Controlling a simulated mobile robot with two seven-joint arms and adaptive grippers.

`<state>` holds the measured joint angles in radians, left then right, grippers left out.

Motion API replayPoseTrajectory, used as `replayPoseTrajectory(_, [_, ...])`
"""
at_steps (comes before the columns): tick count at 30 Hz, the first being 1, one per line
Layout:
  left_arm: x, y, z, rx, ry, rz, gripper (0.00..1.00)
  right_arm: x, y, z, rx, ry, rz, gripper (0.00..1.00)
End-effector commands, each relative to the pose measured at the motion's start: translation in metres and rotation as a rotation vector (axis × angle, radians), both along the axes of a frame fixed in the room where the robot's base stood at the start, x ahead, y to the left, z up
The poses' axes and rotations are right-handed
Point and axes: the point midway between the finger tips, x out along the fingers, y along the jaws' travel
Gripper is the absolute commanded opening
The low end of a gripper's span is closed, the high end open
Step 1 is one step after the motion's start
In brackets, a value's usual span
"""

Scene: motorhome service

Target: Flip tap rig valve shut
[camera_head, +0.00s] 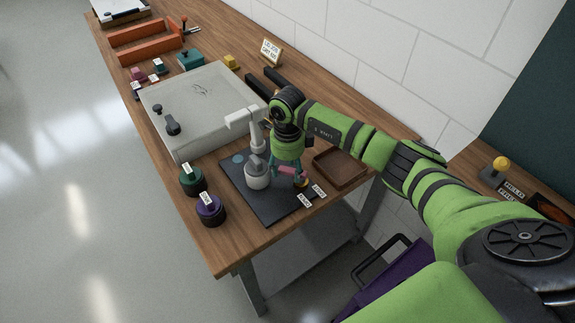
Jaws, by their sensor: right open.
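The tap rig stands on a dark base plate (265,208) near the front end of the wooden bench. It has a white spout (243,118) over a pale round cup (257,178). The valve's pinkish-red lever (287,170) sits low on the rig beside a small brass-coloured part (301,182). My right gripper (288,166) points down with its open fingers at the lever, which shows between or just behind them. I cannot tell whether they touch it. The gripper hides part of the rig. My left gripper is not in view.
Two small white labels (305,200) lie by the valve, too small to read. A brown tray (341,167) is right of the plate. A green-topped pot (193,181) and a purple-topped pot (210,210) stand left. A large pale box (200,105) lies behind.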

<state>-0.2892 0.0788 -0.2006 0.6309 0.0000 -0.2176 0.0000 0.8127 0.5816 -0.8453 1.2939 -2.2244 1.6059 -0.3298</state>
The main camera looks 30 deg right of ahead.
Motion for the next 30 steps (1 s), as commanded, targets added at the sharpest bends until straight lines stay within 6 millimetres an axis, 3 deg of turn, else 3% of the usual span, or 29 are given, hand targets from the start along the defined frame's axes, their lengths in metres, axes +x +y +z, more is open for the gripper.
replayPoseTrajectory(3, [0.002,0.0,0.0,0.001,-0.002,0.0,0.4,0.0,0.0,0.0,0.0,0.0,0.0,0.57])
replayPoseTrajectory(4, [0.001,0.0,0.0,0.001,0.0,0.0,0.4,0.0,0.0,0.0,0.001,-0.001,0.0,0.49])
replayPoseTrajectory(6, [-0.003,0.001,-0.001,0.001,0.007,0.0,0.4,0.0,0.0,0.0,0.001,-0.001,0.0,0.21])
replayPoseTrajectory(8, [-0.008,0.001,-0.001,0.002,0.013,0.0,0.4,0.0,0.0,0.0,0.001,-0.001,0.0,0.0])
replayPoseTrajectory(20, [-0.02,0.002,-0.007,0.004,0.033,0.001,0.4,0.002,-0.001,-0.001,0.001,-0.001,-0.045,0.0])
replayPoseTrajectory(30, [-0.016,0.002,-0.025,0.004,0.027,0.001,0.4,0.008,-0.008,-0.002,-0.001,-0.002,-0.269,0.0])
